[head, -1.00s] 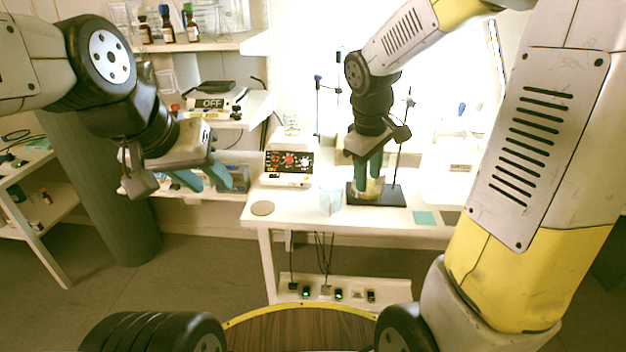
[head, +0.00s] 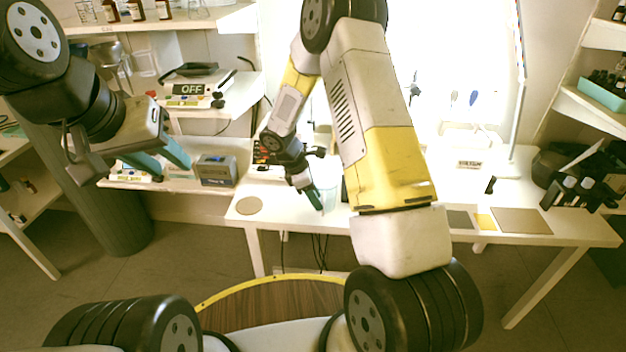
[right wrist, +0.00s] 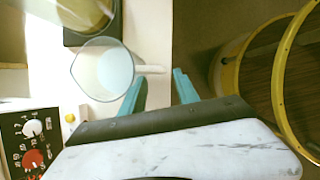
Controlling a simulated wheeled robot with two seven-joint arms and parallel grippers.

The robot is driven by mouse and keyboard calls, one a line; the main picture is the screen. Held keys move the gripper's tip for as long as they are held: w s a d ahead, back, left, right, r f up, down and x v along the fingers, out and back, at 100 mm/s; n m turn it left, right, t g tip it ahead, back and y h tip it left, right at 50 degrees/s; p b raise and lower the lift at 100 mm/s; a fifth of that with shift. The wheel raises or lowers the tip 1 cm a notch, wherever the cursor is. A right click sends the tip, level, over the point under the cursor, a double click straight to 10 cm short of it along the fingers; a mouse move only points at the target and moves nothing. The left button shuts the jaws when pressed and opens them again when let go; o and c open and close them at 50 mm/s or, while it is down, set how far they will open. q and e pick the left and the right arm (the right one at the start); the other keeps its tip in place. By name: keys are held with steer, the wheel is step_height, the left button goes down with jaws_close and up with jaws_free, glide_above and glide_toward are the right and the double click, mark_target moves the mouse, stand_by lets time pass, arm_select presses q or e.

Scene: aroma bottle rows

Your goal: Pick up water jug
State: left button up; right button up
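The water jug (head: 329,197) is a clear, pale blue vessel on the white table, partly hidden by my right gripper and arm in the head view. In the right wrist view I look down into the jug (right wrist: 88,72); its pale handle (right wrist: 150,69) points right, toward the space between my fingertips. My right gripper (head: 302,206) is beside the jug. In its wrist view the teal fingers (right wrist: 160,80) are open and apart, with nothing clearly between them. My left gripper (head: 168,164) is open and empty, out to the left.
A vessel with yellowish liquid (right wrist: 70,12) stands close by the jug on a dark base. A device with knobs (right wrist: 28,138) is near too. A round coaster (head: 249,206) lies left on the table. Flat squares (head: 522,221) and dark bottles stand at the right.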

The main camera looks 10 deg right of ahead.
steer(key=x, duration=0.5)
steer(key=shift+s+a, duration=0.15)
steer(key=shift+s, duration=0.1)
jaws_close()
stand_by(1.1)
